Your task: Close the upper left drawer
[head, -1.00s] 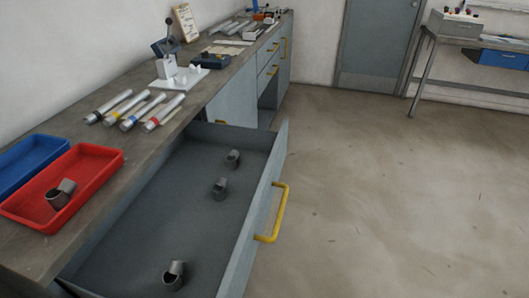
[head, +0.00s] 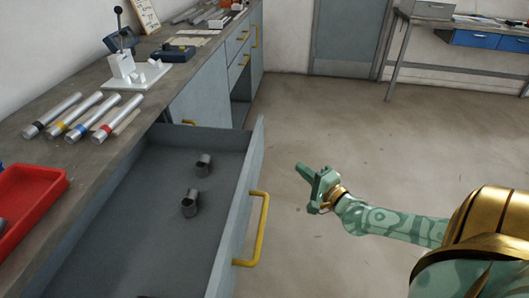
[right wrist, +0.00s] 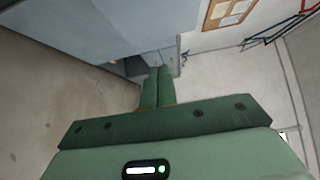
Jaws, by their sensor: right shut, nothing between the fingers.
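The upper left drawer (head: 150,215) is pulled far out from the workbench in the head view. Its grey front panel (head: 247,185) faces right and carries a yellow handle (head: 262,230). Two short grey metal pipe fittings lie inside it, one farther (head: 203,165) and one nearer (head: 190,204). My right gripper (head: 304,171) is shut and empty, held over the floor to the right of the drawer front, apart from it. It also shows in the right wrist view (right wrist: 158,72) with its fingers together. My left gripper is not in view.
The workbench top (head: 130,110) holds a red tray (head: 40,190), several metal tubes with coloured bands (head: 85,118) and a white jig (head: 135,76). More cabinet drawers with yellow handles (head: 240,62) stand beyond. The floor (head: 330,120) to the right is clear.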

